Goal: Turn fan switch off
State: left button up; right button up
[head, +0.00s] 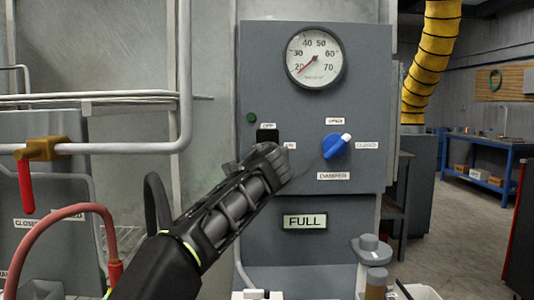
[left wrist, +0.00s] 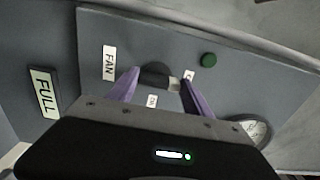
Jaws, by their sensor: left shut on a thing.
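The fan switch is a black knob (left wrist: 155,76) on the grey control panel. In the left wrist view it lies between the two purple fingers of my left gripper (left wrist: 160,78), which is shut on it. The knob's pale tip points to the partly hidden label (left wrist: 189,74) opposite the FAN label (left wrist: 109,62). In the head view my left gripper (head: 272,158) reaches the panel just below the OFF label (head: 268,126) and covers most of the switch. The ON label (head: 291,146) shows partly beside it. My right gripper is not in view.
A blue damper knob (head: 336,146) with a white tip sits right of the switch, between OPEN and CLOSED labels. A round gauge (head: 315,57) is above. A green button (head: 251,118) is at upper left, and a FULL sign (head: 304,222) is below.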

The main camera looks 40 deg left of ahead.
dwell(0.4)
pick_arm(q)
jog(key=o, duration=1.4)
jog(key=shift+c, duration=0.2)
jog(key=b+v, duration=0.2)
jog(key=v, duration=0.5)
jog(key=shift+s+d, duration=0.25)
jog(key=shift+s, duration=0.05)
